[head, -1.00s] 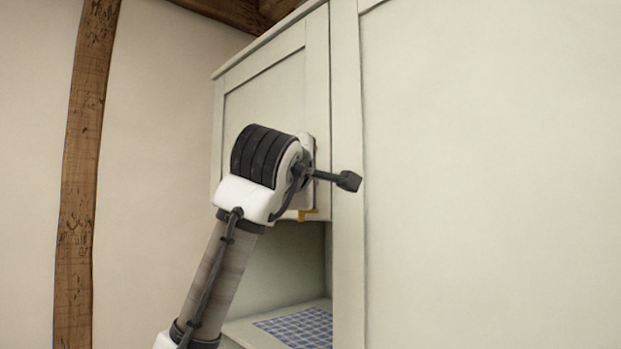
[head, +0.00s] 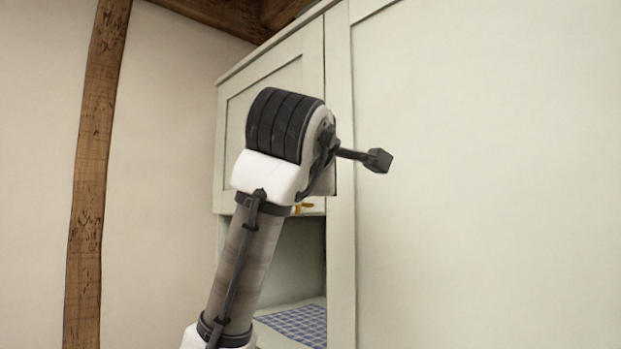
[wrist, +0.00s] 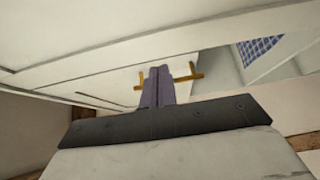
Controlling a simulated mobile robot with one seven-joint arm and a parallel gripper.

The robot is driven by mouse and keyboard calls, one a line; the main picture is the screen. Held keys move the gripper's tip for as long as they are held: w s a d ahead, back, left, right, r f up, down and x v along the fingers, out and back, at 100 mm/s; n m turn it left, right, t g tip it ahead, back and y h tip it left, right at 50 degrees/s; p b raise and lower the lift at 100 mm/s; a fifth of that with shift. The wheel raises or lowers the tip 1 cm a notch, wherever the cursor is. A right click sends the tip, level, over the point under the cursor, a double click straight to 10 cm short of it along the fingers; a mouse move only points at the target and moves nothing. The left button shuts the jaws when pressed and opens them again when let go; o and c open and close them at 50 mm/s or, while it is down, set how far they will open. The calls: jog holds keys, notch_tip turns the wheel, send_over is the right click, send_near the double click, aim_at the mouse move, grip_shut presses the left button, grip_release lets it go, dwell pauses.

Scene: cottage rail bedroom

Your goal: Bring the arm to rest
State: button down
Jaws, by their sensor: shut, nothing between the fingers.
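My gripper (wrist: 159,86) shows in the wrist view with its two dark fingers pressed together and nothing between them. A brass handle (wrist: 197,75) on the cabinet door shows on both sides of the fingers, which hide its middle. I cannot tell whether they touch it. In the head view my arm rises in front of the pale cabinet (head: 440,200), and my fingers are hidden behind my wrist. The handle (head: 304,208) partly shows just below my wrist.
The upper cabinet door (head: 262,85) looks closed. Below it is an open niche with a blue checked cloth (head: 300,325) on its shelf. A tall cabinet panel stands close on the right. A timber post (head: 95,180) and plain wall are on the left.

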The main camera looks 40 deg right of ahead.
jog(key=shift+s+d, duration=0.1)
jog(key=shift+s, duration=0.2)
